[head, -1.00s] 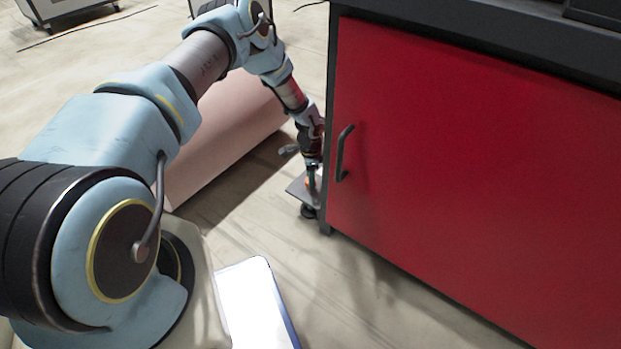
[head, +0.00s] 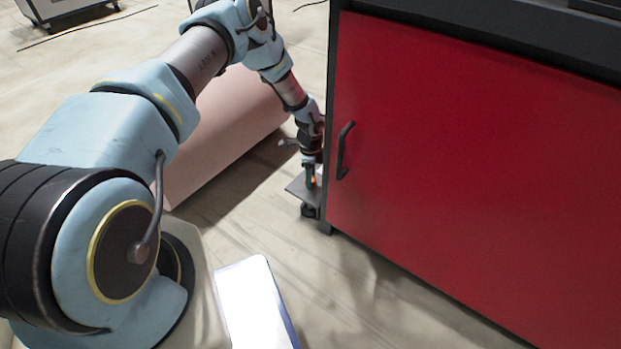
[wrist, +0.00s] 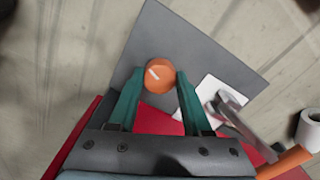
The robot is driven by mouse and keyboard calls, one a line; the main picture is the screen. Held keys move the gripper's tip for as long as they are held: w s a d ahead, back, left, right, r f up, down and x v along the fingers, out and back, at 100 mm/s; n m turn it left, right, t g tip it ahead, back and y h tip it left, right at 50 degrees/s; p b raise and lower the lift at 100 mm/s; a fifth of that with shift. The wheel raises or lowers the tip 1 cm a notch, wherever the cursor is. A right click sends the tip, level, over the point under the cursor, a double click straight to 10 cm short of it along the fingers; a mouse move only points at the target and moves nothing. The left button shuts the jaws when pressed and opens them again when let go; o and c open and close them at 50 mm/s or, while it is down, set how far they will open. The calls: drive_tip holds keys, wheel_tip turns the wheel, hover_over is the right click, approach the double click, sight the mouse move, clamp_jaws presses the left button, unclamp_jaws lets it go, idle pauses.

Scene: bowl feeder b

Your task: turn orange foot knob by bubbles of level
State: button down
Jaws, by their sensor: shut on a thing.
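The orange foot knob (wrist: 159,74) is round with a short white mark on its top. It sits over a dark grey plate (wrist: 195,45) in the wrist view. My gripper (wrist: 158,80) has its two green fingers shut on the knob, one on each side.
The red cabinet (head: 470,170) with a dark handle (head: 344,150) stands close to the right of my gripper. A pink block (head: 225,130) lies behind my arm. A white piece (wrist: 208,95) and a white cylinder (wrist: 309,130) are right of the knob.

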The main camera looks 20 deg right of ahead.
drive_tip(key=m+b, duration=0.1)
drive_tip(key=m, duration=0.3)
drive_tip(key=shift+m, duration=2.6)
drive_tip(key=shift+c, duration=1.7)
unclamp_jaws()
wheel_tip(320, 180, up, 11)
drive_tip(key=p, duration=0.2)
